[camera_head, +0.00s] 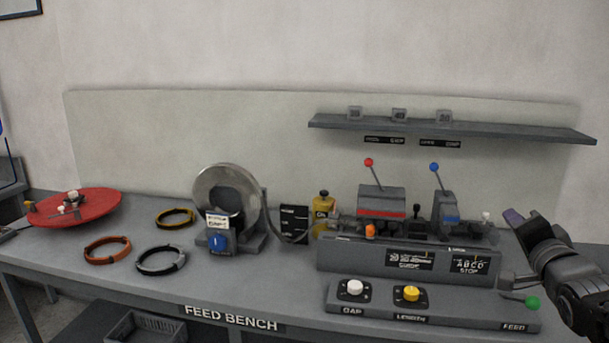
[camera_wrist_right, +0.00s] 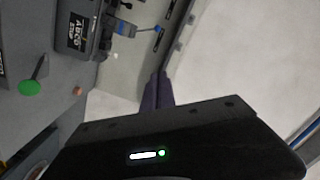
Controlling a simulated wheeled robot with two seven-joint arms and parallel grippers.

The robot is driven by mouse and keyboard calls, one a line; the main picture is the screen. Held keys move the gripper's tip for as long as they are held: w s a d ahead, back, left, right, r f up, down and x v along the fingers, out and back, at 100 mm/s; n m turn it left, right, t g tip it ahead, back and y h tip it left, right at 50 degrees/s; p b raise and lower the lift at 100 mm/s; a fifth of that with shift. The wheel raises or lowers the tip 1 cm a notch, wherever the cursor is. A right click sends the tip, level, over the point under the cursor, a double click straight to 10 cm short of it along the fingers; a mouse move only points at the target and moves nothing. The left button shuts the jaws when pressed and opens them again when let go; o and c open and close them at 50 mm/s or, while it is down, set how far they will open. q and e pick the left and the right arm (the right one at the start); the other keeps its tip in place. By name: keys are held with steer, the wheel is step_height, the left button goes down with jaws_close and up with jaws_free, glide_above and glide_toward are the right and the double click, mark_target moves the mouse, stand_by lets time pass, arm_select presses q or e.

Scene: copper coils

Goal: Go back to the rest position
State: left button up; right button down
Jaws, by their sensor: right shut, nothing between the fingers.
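My right gripper (camera_head: 514,217) is at the right end of the feed bench (camera_head: 300,316), raised above the bench top, shut and empty. Its dark, closed fingers also show in the right wrist view (camera_wrist_right: 156,92), touching nothing. Below them is the green-knobbed feed lever (camera_head: 532,302), which also appears at the left of the right wrist view (camera_wrist_right: 30,87). My left gripper is in neither view.
The machine with red (camera_head: 369,162) and blue (camera_head: 434,167) levers stands left of my right gripper, under a wall shelf (camera_head: 450,130). A control panel with white (camera_head: 355,287) and yellow (camera_head: 411,293) knobs lies in front. Several coils (camera_head: 107,250) and a red disc (camera_head: 98,203) are at left.

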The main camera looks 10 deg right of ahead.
steer(key=a+f+n+g+y, duration=0.25)
steer(key=a+f, duration=0.35)
steer(key=f, duration=0.7)
steer(key=w+a+f+n+g+y, duration=0.1)
steer(key=a+f+n+g, duration=0.15)
steer(key=a+f, duration=0.65)
steer(key=a+f+n+g+y, duration=0.2)
steer(key=a+f+n, duration=0.15)
steer(key=f, duration=1.25)
steer(key=s+a+f+n+g+y, duration=0.1)
steer(key=s+a+f+g, duration=0.1)
steer(key=s+a+f, duration=0.4)
steer(key=s+a+f+n+g+y, duration=0.15)
steer(key=s+a+f, duration=0.25)
steer(key=f, duration=0.4)
steer(key=s+a+f+g, duration=0.3)
steer(key=s+a+f, duration=0.2)
steer(key=s, duration=0.3)
steer(key=s+a+f+n+g, duration=0.1)
steer(key=s+a+f+g, duration=0.2)
steer(key=s+a, duration=0.3)
steer(key=s+f, duration=0.1)
steer(key=s, duration=0.1)
steer(key=shift+s+f+y, duration=0.35)
steer(key=shift+y, duration=0.05)
